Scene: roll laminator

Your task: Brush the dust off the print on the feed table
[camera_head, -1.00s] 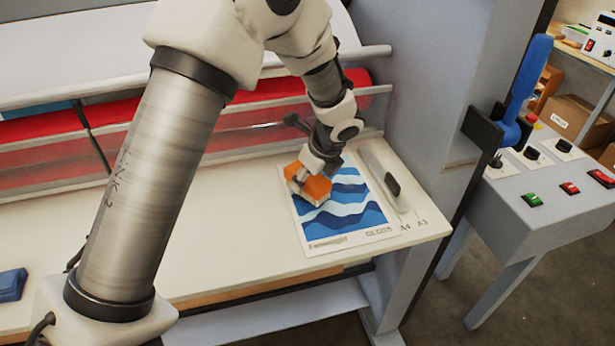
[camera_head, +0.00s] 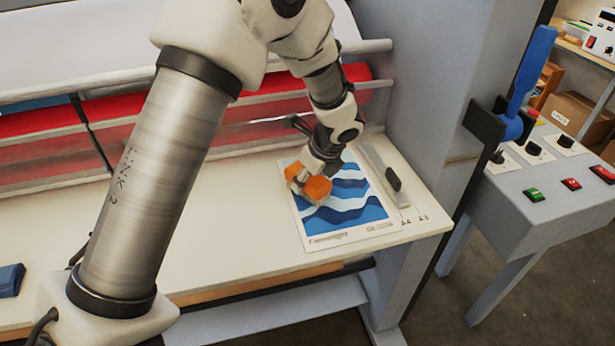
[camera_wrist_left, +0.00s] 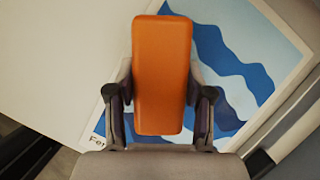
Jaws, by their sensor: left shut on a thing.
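The print (camera_head: 352,221), a white sheet with blue and white waves, lies on the cream feed table (camera_head: 232,222) near its right end. It also shows in the left wrist view (camera_wrist_left: 231,62). My left gripper (camera_head: 311,181) is shut on an orange-backed brush (camera_head: 318,188), held over the upper left part of the print. In the left wrist view the orange back (camera_wrist_left: 162,75) sits between the two fingers and hides part of the print. Whether the bristles touch the sheet cannot be told. No dust can be made out. My right gripper is not in view.
Red rollers (camera_head: 260,110) run behind the table. A guide strip with a black knob (camera_head: 393,179) lies right of the print, beside the grey side frame (camera_head: 418,90). A blue cloth-like item (camera_head: 11,280) lies at far left. The middle of the table is clear.

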